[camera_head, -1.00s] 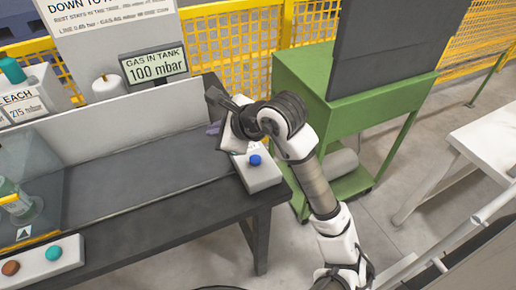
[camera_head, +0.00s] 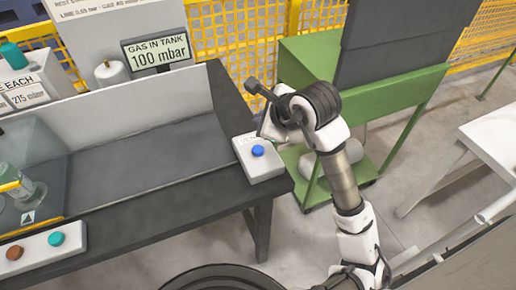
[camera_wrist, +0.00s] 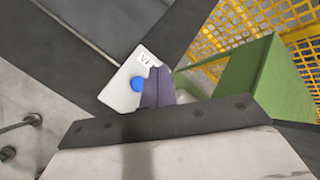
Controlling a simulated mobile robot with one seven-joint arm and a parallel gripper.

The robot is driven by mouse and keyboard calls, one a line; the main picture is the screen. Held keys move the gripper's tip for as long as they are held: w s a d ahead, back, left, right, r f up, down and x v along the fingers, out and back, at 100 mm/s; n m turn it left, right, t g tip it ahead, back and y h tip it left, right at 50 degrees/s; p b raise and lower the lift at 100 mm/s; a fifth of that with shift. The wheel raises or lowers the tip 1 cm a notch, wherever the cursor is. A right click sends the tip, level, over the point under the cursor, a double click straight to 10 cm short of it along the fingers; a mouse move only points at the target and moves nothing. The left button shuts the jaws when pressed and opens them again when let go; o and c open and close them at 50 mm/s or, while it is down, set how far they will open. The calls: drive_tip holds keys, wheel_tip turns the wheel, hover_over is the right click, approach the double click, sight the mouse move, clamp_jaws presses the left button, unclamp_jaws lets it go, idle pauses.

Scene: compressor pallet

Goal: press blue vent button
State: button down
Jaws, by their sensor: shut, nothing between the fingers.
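The blue button (camera_head: 258,151) sits on top of a small white box (camera_head: 262,171) at the right end of the dark bench. In the wrist view the blue button (camera_wrist: 138,84) and the white box (camera_wrist: 118,97) with a partly covered label starting "VE" are near the middle. My gripper (camera_wrist: 158,72) shows there as purple-grey fingers, closed together and empty. Its fingertips appear just right of the button and overlap the box; I cannot tell the height between them.
A sign (camera_head: 157,48) reads "GAS IN TANK 100 mbar". A white panel (camera_head: 36,247) with brown and teal buttons is at lower left, beside a glass enclosure. A green cart (camera_head: 395,95) stands right of the bench (camera_head: 190,223). A yellow mesh fence runs behind.

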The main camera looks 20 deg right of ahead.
drive_tip(key=b, duration=0.4)
hover_over(261, 152)
wheel_tip(261, 152, down, 7)
drive_tip(key=shift+f, duration=0.1)
drive_tip(key=shift+f+b, duration=0.45)
drive_tip(key=shift+b, duration=0.5)
drive_tip(key=shift+f+b, duration=1.05)
drive_tip(key=shift+b, duration=0.9)
idle(1.5)
drive_tip(key=shift+r, duration=0.15)
drive_tip(key=shift+r+p, duration=0.3)
drive_tip(key=shift+r, duration=0.6)
drive_tip(key=shift+r+p, duration=0.9)
drive_tip(key=shift+r, duration=1.65)
